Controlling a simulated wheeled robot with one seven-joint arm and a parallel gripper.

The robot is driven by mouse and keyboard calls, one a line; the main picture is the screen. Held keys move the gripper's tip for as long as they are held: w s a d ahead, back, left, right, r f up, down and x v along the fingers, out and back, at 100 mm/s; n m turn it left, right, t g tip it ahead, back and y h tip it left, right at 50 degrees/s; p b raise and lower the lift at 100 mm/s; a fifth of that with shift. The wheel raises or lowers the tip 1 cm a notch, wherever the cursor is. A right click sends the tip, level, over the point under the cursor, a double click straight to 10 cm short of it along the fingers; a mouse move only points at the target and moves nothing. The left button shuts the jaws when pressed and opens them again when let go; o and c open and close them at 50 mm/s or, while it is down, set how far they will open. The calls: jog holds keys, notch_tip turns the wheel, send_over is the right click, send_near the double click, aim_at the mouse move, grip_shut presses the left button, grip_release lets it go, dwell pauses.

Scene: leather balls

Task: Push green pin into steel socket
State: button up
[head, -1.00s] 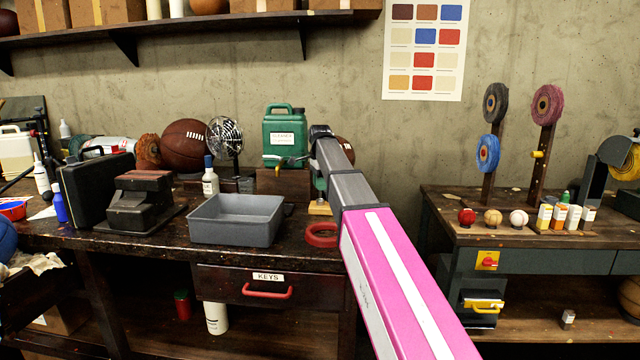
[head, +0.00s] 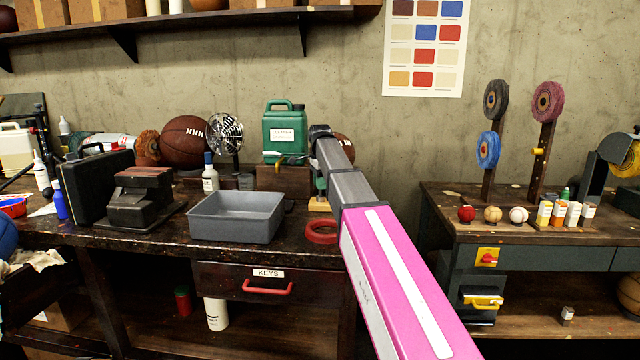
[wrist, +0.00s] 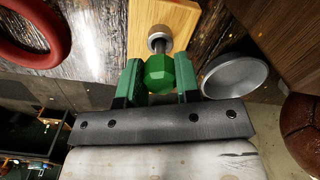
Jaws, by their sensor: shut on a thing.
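The green pin (wrist: 159,74) has a faceted green head and a grey metal shank. My gripper (wrist: 159,84) is shut on it, with one green finger on each side of the head. The steel socket (wrist: 159,33) is a small round grey ring on a light wooden block (wrist: 178,14). The shank lines up with the socket and its tip meets the ring; how far it is inside, I cannot tell. In the head view the wooden block (head: 320,205) shows beside my arm, which hides most of the gripper and the pin.
A round metal dish (wrist: 235,76) lies close right of the gripper in the wrist view. A red ring (head: 321,231) lies near the bench's front edge. A grey tray (head: 236,217) stands left, and a green canister (head: 285,132) stands behind on a dark block.

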jog(key=shift+f, duration=0.75)
dwell(0.8)
jog(key=o, duration=1)
jog(key=shift+c, duration=0.2)
notch_tip(320, 180, up, 10)
jog(key=shift+r, duration=0.4)
